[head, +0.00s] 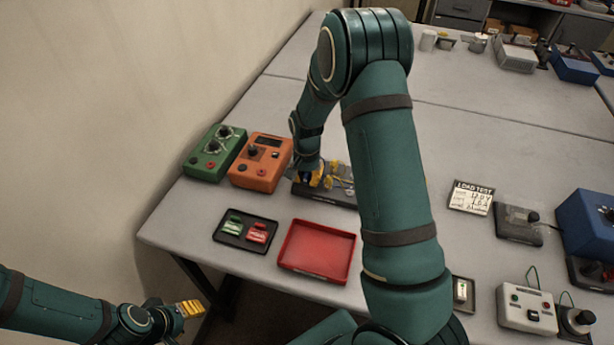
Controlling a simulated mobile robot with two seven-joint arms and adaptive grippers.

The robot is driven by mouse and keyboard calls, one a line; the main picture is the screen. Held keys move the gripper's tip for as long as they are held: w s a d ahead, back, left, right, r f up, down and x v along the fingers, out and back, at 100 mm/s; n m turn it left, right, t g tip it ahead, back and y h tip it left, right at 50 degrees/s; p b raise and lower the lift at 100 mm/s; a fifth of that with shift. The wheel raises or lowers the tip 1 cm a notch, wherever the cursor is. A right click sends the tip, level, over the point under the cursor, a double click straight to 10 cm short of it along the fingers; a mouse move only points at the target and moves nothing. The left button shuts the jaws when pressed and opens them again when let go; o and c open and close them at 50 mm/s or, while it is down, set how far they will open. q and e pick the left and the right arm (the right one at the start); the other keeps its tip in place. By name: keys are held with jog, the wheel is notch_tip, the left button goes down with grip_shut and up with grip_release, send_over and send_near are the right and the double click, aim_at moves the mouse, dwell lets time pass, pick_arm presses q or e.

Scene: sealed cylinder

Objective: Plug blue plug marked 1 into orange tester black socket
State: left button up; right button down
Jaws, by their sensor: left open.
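The orange tester (275,152) stands near the left edge of the table, with a dark display, a black knob and small sockets on its top. A small dark socket (242,168) shows beside a red one. My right gripper (317,181) is low over a dark tray (325,196) just right of the tester. Something dark blue shows by its yellow fingers; I cannot tell whether it is the blue plug marked 1, and no marking is readable. The forearm hides part of the tray. My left gripper (190,308) is open and empty, off the table's front left.
A green tester (205,165) stands left of the orange one. A black tray (228,239) with green and red pieces and an empty red tray (317,267) lie in front. A load test card (470,198) and several devices stand on the right. The table's far middle is clear.

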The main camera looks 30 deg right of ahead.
jog(key=shift+r, duration=0.1)
jog(key=shift+r+p, duration=2.15)
jog(key=shift+r, duration=0.8)
